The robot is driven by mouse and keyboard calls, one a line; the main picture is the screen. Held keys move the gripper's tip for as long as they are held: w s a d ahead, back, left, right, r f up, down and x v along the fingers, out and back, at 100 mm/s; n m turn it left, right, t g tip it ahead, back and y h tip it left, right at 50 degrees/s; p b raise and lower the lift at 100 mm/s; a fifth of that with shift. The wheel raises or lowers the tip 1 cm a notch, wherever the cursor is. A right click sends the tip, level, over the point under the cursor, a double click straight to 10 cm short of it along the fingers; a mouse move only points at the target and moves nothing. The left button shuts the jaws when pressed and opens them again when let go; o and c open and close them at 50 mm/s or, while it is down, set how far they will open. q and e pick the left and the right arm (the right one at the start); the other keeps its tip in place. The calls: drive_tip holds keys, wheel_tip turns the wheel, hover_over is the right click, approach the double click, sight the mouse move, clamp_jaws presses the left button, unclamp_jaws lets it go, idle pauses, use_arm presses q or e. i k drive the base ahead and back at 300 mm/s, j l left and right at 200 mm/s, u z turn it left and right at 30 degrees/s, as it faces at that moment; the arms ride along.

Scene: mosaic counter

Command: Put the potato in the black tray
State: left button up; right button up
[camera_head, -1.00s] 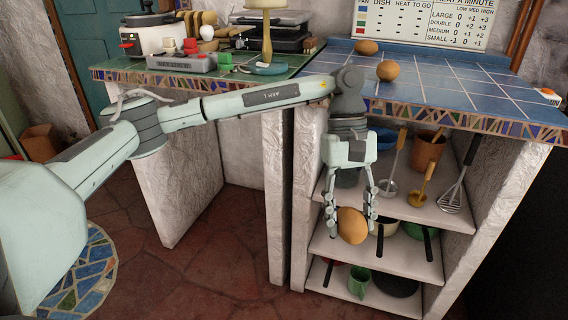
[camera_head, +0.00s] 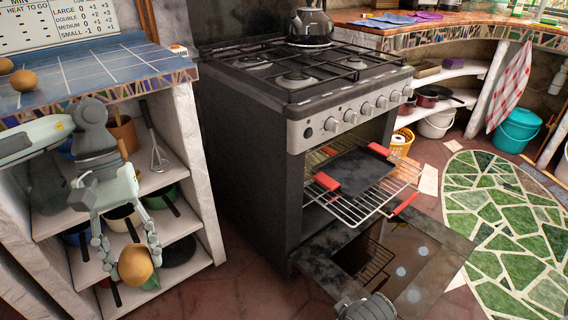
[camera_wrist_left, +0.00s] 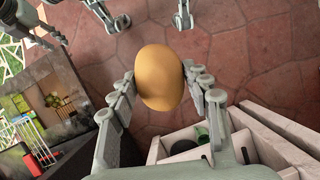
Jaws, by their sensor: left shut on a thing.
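A brown, rounded potato (camera_head: 136,265) is held between the two fingers of my left gripper (camera_head: 128,258), which hangs in front of the shelf unit at the left. The left wrist view also shows the potato (camera_wrist_left: 159,77) clamped between both fingertips, above the floor. The black tray (camera_head: 354,172) lies on the wire rack of the open oven, with a red grip at each end; its surface looks empty. A grey part of my right arm shows at the bottom edge of the head view. Finger-like parts of my right gripper show at the top of the left wrist view, cut off.
The oven door (camera_head: 415,262) is folded down in front of the stove (camera_head: 247,140). The wire rack (camera_head: 335,208) sticks out above it. Shelves with pots (camera_head: 122,218) stand close behind my left gripper. Two more round brown items (camera_head: 24,81) lie on the blue tiled counter.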

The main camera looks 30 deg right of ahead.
sight(350, 180)
drive_tip(key=k+l, duration=0.65)
drive_tip(key=k+l+z, duration=0.1)
drive_tip(key=z, duration=0.25)
drive_tip(key=k+l+z, duration=0.1)
drive_tip(key=z, duration=0.3)
drive_tip(key=l+z, duration=0.1)
drive_tip(key=z, duration=1.55)
drive_tip(key=k+l, duration=0.05)
drive_tip(key=l, duration=0.05)
